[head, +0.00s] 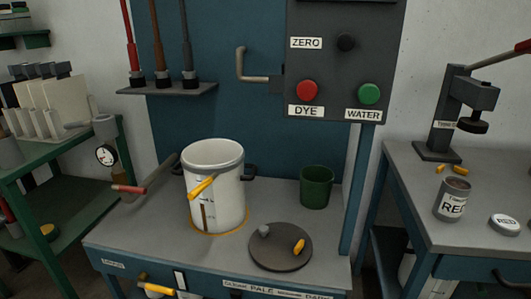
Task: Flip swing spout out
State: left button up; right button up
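The swing spout (258,79) is a bent grey metal tube on the left side of the dark control panel (345,20). It runs left from a dark bracket, and its far part turns upward in the picture against the blue back board. It is above and to the right of the white bucket (215,180), apart from it. Neither of my grippers shows in the head view, and nothing touches the spout.
The bucket has a yellow lever (202,187). A red-handled crank (130,188) sticks out left of it. A green cup (316,187) and a dark round plate (280,247) stand to its right. Red (307,91) and green (369,94) buttons are on the panel.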

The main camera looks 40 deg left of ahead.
aim_at(275, 82)
jog(key=u, duration=1.15)
